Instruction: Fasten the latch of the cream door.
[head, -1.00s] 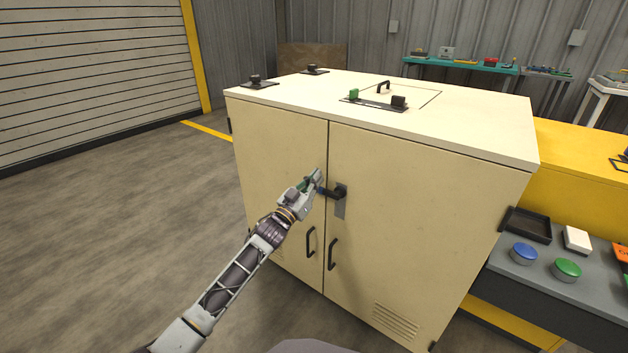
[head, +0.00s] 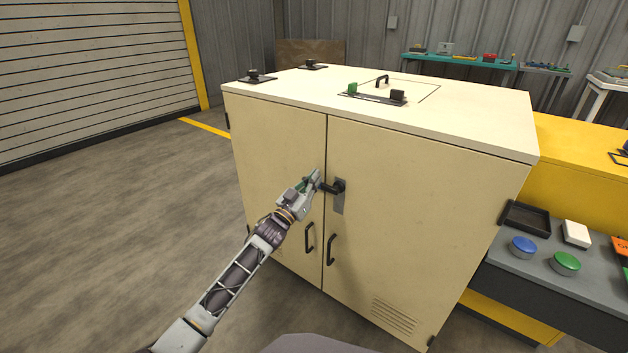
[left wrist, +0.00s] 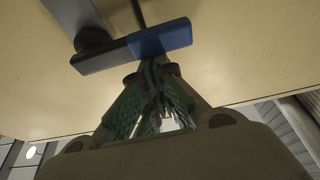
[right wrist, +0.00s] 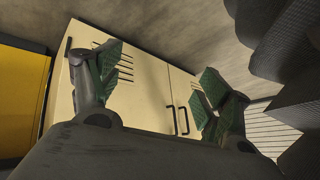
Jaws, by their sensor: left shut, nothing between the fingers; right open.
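The cream door (head: 410,220) is the right-hand door of the cabinet and sits closed, flush beside the left door (head: 275,150). Its latch is a dark lever (head: 332,187) on a grey plate (head: 338,204), lying about level and pointing left over the door seam. In the left wrist view the lever's blue end (left wrist: 163,38) shows. My left gripper (head: 316,177) is shut and empty, its fingertips (left wrist: 148,72) right at the blue end; I cannot tell whether they touch. My right gripper (right wrist: 158,85) is open and empty, away from the cabinet, with the doors beyond it.
Two black door handles (head: 309,238) (head: 331,249) stand out below the latch. The cabinet top (head: 460,118) carries a hatch and small black fittings. At right, a grey shelf (head: 515,270) holds blue and green buttons and a black tray (head: 527,219). The floor at left is clear.

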